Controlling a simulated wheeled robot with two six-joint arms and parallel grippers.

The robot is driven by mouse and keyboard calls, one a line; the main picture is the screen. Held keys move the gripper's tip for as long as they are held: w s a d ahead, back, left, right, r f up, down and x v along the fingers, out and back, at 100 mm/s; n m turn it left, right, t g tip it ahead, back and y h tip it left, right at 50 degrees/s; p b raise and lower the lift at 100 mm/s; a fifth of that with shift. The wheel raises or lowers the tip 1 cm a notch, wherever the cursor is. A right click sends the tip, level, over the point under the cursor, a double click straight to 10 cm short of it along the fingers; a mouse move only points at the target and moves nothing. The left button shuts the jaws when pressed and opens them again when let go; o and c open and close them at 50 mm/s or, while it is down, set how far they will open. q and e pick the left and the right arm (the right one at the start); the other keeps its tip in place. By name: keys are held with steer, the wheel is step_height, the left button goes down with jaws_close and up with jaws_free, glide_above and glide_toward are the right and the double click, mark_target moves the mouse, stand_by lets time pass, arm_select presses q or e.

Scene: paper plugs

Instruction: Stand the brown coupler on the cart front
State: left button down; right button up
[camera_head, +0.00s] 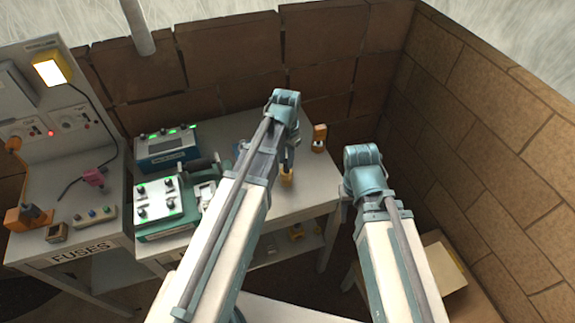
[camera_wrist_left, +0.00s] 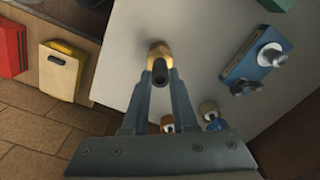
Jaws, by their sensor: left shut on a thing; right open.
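The brown coupler (camera_head: 287,179) is a small amber-brown piece; in the left wrist view (camera_wrist_left: 159,49) a dark stem shows at its middle. My left gripper (camera_head: 288,165) is shut on it, with the fingers on either side of the stem. The coupler looks upright over the front right part of the grey cart top (camera_head: 315,190). I cannot tell whether its base touches the surface. My right gripper (camera_head: 348,195) is off the cart's right edge, apart from the coupler; its fingers are mostly hidden.
An orange-and-tan piece (camera_head: 319,137) stands at the cart's back right. A blue plate with two metal knobs (camera_wrist_left: 258,63) lies beside the held coupler. Teal instrument boxes (camera_head: 165,207) fill the cart's left. A brick wall (camera_head: 490,150) bounds the right.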

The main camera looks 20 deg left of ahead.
arm_select(q)
steer(key=shift+s+f, duration=0.1)
steer(key=shift+f, duration=0.55)
arm_select(e)
steer(key=shift+d+f, duration=0.1)
steer(key=shift+f, duration=0.5)
arm_select(q)
steer(key=shift+f+b, duration=0.15)
steer(key=shift+b, duration=0.2)
steer(key=c, duration=0.7)
jaws_free()
arm_select(e)
steer(key=shift+f, duration=0.15)
arm_select(q)
steer(key=shift+r, duration=0.2)
step_height(320, 180, up, 12)
steer(key=p, duration=1.2)
steer(key=shift+p, duration=0.3)
arm_select(e)
step_height(320, 180, up, 12)
steer(key=shift+r, duration=0.2)
